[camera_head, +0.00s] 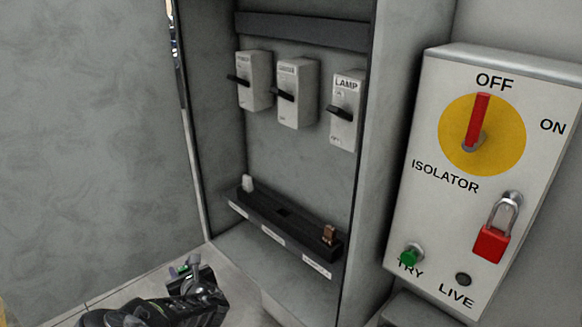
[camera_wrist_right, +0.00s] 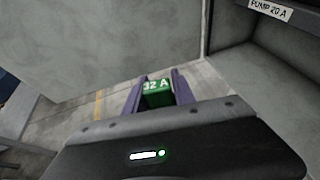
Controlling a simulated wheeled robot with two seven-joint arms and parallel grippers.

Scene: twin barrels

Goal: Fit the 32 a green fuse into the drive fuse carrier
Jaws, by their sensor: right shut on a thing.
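The green fuse (camera_wrist_right: 158,97), marked 32 A, sits between the two purple fingers of my right gripper (camera_wrist_right: 160,90) in the wrist view, held above the floor. In the head view my right gripper (camera_head: 188,268) is low, left of the open cabinet and apart from the fuse strip. The dark fuse strip (camera_head: 262,216) lies along the cabinet's lower part. It bears a white fuse (camera_head: 247,183) at its left end and a brown fuse (camera_head: 329,234) at its right end. Its middle position (camera_head: 283,211) looks empty. The strip's labels are too small to read in the head view.
Several switches with black levers hang above the strip; the right one (camera_head: 346,110) reads LAMP. The isolator box (camera_head: 493,170) points to OFF with a red padlock (camera_head: 491,244). A label (camera_wrist_right: 271,9) reads PUMP 20 A.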

